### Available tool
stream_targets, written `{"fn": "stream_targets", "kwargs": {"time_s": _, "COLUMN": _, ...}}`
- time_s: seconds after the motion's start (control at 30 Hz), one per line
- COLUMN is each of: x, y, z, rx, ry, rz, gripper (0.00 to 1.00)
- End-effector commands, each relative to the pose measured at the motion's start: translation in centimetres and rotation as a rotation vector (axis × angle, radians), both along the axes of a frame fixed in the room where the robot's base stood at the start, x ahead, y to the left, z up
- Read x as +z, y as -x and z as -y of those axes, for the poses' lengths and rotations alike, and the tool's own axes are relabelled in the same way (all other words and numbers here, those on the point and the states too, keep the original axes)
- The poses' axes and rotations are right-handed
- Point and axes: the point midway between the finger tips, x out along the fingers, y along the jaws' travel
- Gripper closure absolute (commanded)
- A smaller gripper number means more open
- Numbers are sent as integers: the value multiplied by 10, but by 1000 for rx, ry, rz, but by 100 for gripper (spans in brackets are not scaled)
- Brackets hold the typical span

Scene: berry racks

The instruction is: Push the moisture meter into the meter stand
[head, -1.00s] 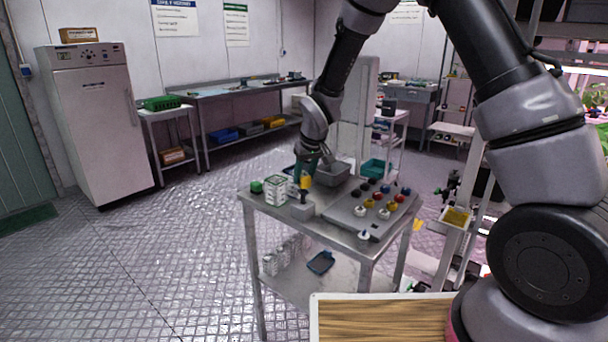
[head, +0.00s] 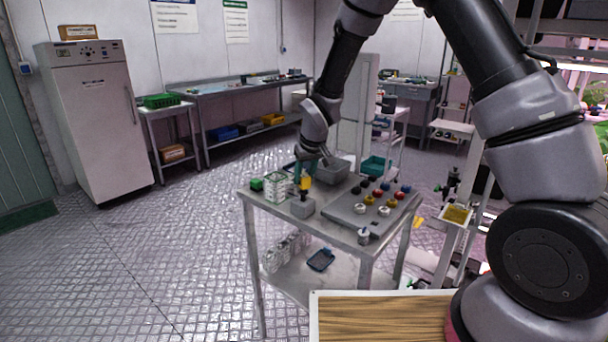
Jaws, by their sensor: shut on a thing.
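The moisture meter (head: 306,183) is a small yellow piece with a dark lower part. It stands about upright over the meter stand (head: 302,208), a small grey block on the near left part of the metal cart. The dark lower part meets the top of the stand; how deep it sits cannot be told. My gripper (head: 304,173) is at the top of the meter, reaching down from behind it, and is shut on it. The fingertips are small and partly hidden by the meter.
The cart top (head: 334,230) also holds a green-and-white box (head: 275,187), a green item (head: 256,184), a grey bin (head: 333,170) and a grey board (head: 350,212) with several coloured knobs. A wooden surface (head: 385,318) lies nearest me.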

Motion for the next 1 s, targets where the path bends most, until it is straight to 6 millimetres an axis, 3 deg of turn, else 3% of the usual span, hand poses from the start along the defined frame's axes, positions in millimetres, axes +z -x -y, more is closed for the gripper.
{"fn": "stream_targets", "kwargs": {"time_s": 0.8, "x": -25, "y": 0, "z": 0, "rx": 0, "ry": 0, "rz": -1, "gripper": 100}}
{"fn": "stream_targets", "kwargs": {"time_s": 0.83, "x": -25, "y": 0, "z": 0, "rx": 0, "ry": 0, "rz": -1, "gripper": 54}}
{"fn": "stream_targets", "kwargs": {"time_s": 0.9, "x": -25, "y": 0, "z": 0, "rx": 0, "ry": 0, "rz": 0, "gripper": 27}}
{"fn": "stream_targets", "kwargs": {"time_s": 1.0, "x": -25, "y": 0, "z": 0, "rx": 0, "ry": 0, "rz": 0, "gripper": 23}}
